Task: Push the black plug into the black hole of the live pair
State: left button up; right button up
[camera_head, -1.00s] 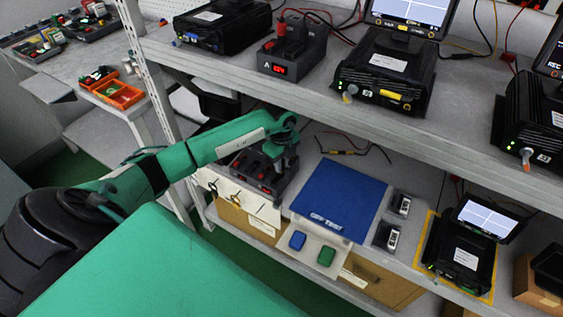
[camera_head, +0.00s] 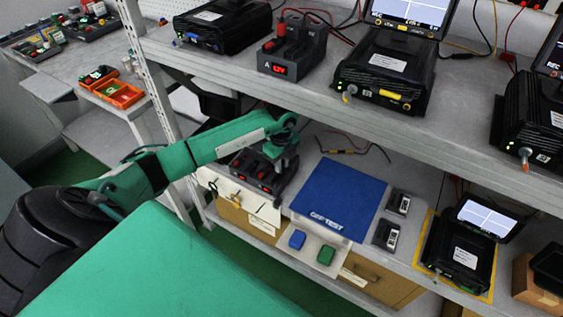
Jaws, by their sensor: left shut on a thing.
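My left gripper (camera_head: 279,165) points down over a dark socket block (camera_head: 262,182) with red parts on the lower shelf. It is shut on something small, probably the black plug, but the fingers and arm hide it. I cannot tell whether the plug is in a hole or above it. The separate holes of the block are too small to make out. On the upper shelf a black unit marked A (camera_head: 292,52) has a lit red display and a red plug (camera_head: 281,29) standing in it. My right gripper is not in view.
A blue mat (camera_head: 338,198) lies right of the block, with two small meters (camera_head: 386,235) beside it. The upper shelf edge (camera_head: 330,103) overhangs behind my wrist. Blue (camera_head: 297,240) and green (camera_head: 326,254) pieces lie in front, and a thin lead (camera_head: 345,151) lies behind.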

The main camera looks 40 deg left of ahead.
pick_arm(q)
jog(key=shift+f+b, duration=0.35)
jog(key=shift+f, duration=0.6)
dwell(1.2)
jog(key=shift+r, duration=0.2)
jog(key=shift+r+p, duration=1.15)
jog(key=shift+r, duration=0.15)
jog(key=shift+f, duration=0.55)
dwell(1.5)
